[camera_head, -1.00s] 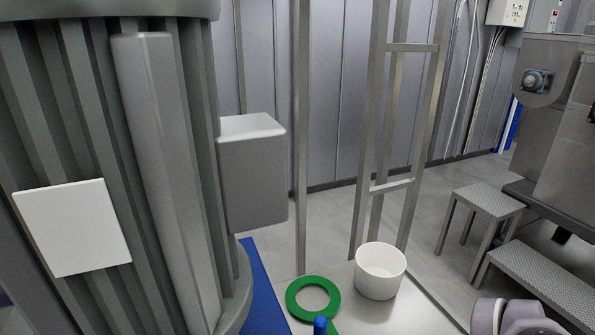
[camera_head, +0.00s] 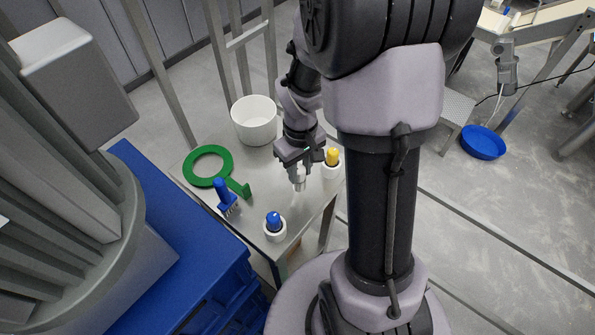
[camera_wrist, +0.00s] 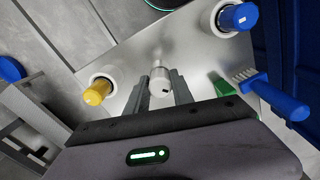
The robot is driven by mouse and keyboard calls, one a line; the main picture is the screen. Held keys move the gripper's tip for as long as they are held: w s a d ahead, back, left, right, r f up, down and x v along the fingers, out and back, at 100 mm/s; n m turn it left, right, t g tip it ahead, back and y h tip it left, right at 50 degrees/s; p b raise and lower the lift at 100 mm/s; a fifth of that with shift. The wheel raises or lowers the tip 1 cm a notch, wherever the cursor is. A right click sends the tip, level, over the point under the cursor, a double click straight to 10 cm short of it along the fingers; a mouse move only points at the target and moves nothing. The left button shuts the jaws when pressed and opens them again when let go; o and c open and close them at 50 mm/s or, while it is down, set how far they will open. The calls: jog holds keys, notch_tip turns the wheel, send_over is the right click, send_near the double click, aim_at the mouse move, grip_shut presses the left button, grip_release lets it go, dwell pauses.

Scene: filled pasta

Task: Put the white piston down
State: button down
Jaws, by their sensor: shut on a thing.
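My gripper (camera_head: 298,171) is shut on the white piston (camera_head: 299,183), over the metal table (camera_head: 305,222). A yellow piston (camera_head: 332,156) stands in a white round holder to the right of my gripper. A blue piston (camera_head: 273,219) stands in another white holder near the table's front edge. Both also show in the wrist view, yellow (camera_wrist: 97,92) and blue (camera_wrist: 240,17).
A white bucket (camera_head: 256,121) stands at the back. A blue crate (camera_head: 203,268) adjoins the table's left.

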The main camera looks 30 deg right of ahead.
notch_tip(320, 180, down, 2)
jog(key=shift+f, duration=0.15)
jog(key=shift+f+b, duration=0.2)
jog(key=shift+b, duration=0.15)
jog(key=c, duration=1.1)
grip_release()
jog(key=shift+r, duration=0.1)
jog(key=shift+r, duration=0.1)
notch_tip(320, 180, up, 12)
jog(key=p, duration=0.5)
jog(key=shift+r, duration=0.1)
jog(key=s+a+r+m+t+y, duration=0.2)
jog(key=s+a+r+m+t, duration=0.3)
jog(key=s+a+r, duration=0.6)
jog(key=a+r, duration=0.3)
jog(key=shift+s+a+r+t, duration=0.2)
jog(key=shift+a+r+t, duration=0.1)
jog(key=shift+r+t, duration=0.1)
